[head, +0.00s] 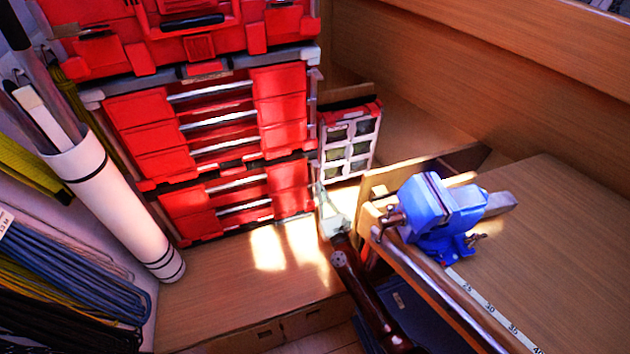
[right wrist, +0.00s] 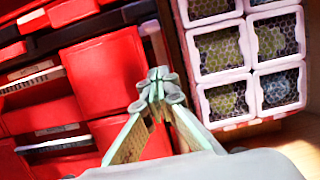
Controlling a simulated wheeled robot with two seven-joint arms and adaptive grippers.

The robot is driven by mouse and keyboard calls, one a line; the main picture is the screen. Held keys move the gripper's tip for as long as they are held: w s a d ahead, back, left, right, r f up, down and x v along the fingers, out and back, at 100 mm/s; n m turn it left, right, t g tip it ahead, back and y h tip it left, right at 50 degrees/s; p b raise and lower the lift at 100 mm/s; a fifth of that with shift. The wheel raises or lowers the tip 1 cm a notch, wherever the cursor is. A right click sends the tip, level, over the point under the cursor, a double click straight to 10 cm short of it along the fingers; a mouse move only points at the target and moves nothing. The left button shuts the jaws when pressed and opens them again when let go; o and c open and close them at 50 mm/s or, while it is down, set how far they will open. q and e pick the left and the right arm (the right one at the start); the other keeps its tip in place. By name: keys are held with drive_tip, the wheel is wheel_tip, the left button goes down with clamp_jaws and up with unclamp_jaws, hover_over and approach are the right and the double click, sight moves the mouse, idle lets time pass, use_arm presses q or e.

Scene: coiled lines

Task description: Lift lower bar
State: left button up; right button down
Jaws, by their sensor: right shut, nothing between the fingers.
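Stacked red tool drawers (head: 150,150) stand at the back, with several silver horizontal bars across their middle. The lowest bar (head: 243,207) is in the bottom drawer unit. I cannot tell for certain which bar is the lower bar of the task. My right gripper (head: 320,190) is at the right edge of the drawers, apart from the bars and in front of the white-framed organizer. In the right wrist view its fingertips (right wrist: 157,88) meet with nothing between them, and silver bars (right wrist: 55,145) show at left. My left gripper is not in view.
A white-framed organizer (head: 352,141) stands right of the drawers. A blue vise (head: 437,210) sits on the wooden bench (head: 560,240) at right. A white tube (head: 110,205) and coiled lines (head: 75,275) are at left. The wooden floor panel (head: 215,300) before the drawers is clear.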

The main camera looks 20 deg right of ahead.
drive_tip(key=v, duration=0.7)
drive_tip(key=shift+s, duration=0.35)
drive_tip(key=shift+r, duration=0.1)
